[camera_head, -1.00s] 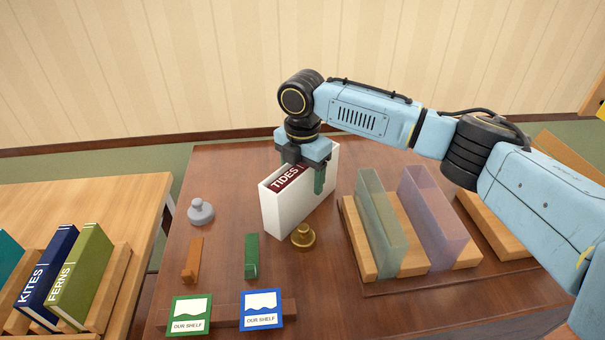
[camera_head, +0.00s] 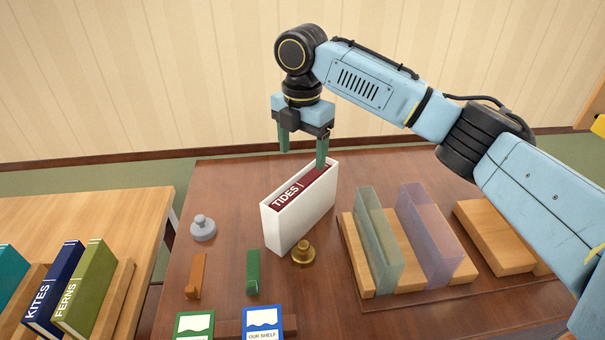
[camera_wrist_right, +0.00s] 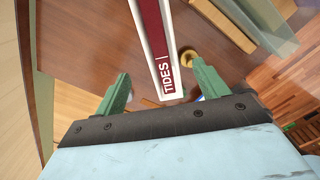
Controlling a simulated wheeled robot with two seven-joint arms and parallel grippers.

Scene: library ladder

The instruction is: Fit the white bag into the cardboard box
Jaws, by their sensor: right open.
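I see no white bag and no cardboard box. A white open-topped case (camera_head: 289,228) stands upright on the dark table, with a dark red book labelled TIDES (camera_head: 300,190) inside it, its spine near the case's top edge. The book also shows in the right wrist view (camera_wrist_right: 153,30), inside the white walls of the case (camera_wrist_right: 172,42). My right gripper (camera_head: 303,158) is open and empty above the far end of the case. Its two green fingers are spread apart. My left gripper is not in view.
A brass knob (camera_head: 303,254) stands close by the case. A grey knob (camera_head: 203,229), brown block (camera_head: 196,277) and green block (camera_head: 253,272) lie left. A wooden rack (camera_head: 412,256) with translucent dividers stands right. Books KITES (camera_head: 54,288) and FERNS (camera_head: 86,288) stand on the left table.

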